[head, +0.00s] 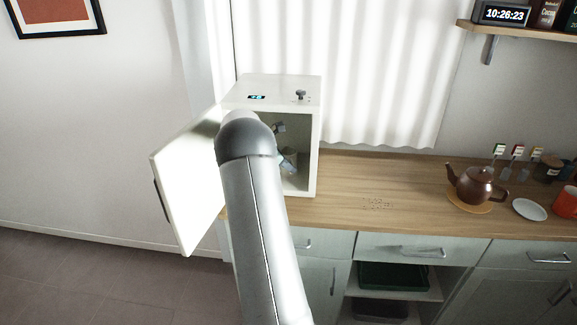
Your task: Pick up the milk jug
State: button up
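A white box-shaped appliance (308,130) stands on the wooden counter with its door (185,190) swung open to the left. My arm reaches up to its opening and covers much of it. Inside, small grey and bluish parts (288,163) show just right of my arm. They may be my gripper, the milk jug or both; they are too small and dark to tell apart. I cannot make out the milk jug for certain anywhere, nor whether my gripper is open or touching anything.
The counter (400,180) right of the appliance is mostly clear, with small crumb-like bits (377,203) on it. Further right stand a brown teapot (476,184), a white plate (529,209) and an orange mug (566,202). The open door juts out left of my arm.

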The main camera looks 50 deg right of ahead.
jog(key=x, duration=0.4)
jog(key=shift+d+p, duration=0.1)
jog(key=shift+p, duration=0.3)
grip_shut()
jog(key=shift+r, duration=0.1)
jog(key=shift+r, duration=0.15)
jog(key=shift+w+r+b, duration=0.1)
jog(key=shift+r+b, duration=0.4)
jog(key=shift+r, duration=1.15)
jog(key=s+a+b, duration=0.2)
jog(key=s+a, duration=0.2)
jog(key=a, duration=0.3)
jog(key=s+a+b, duration=0.2)
jog(key=s+a, duration=0.3)
jog(key=a, duration=0.3)
jog(key=shift+s, duration=0.3)
jog(key=shift+a+f, duration=0.1)
jog(key=shift+a, duration=0.05)
